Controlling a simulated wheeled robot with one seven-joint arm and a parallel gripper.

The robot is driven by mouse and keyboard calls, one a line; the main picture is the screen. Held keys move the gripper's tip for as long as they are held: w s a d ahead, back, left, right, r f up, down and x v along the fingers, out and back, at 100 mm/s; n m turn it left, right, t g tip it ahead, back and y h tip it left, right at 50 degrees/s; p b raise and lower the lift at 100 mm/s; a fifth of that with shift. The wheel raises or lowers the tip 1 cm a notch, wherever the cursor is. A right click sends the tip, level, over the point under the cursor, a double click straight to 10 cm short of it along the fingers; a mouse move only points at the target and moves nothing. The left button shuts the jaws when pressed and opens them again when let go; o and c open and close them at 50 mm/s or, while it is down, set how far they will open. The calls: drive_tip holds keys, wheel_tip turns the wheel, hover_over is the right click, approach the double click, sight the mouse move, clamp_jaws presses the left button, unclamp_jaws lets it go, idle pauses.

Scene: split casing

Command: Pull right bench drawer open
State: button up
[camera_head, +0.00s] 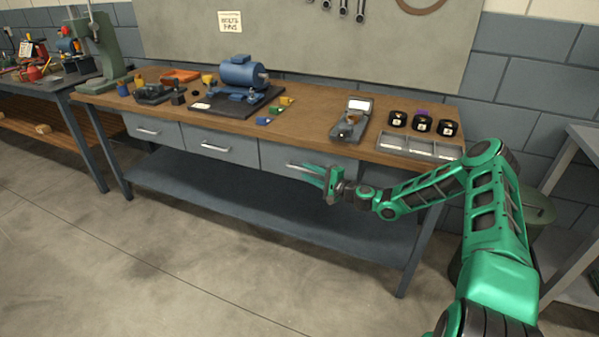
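The right bench drawer (275,153) has a grey front under the wooden top of the middle bench and looks closed, flush with the bench front. Its pale bar handle (293,165) shows at the left end; my gripper hides the rest. My gripper (308,174) is at the handle's right part, with its green fingers pointing left along the drawer front. I cannot tell whether the fingers touch the handle, or whether they are open or shut on it.
Two more drawers, a middle one (220,145) and a left one (153,131), look closed. A lower shelf (240,204) runs under the bench. A blue motor (240,72), a scale (352,117) and a sectioned tray (388,147) stand on top. The floor in front is clear.

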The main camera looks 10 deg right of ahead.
sight(302, 169)
drive_tip(key=shift+x, duration=2.1)
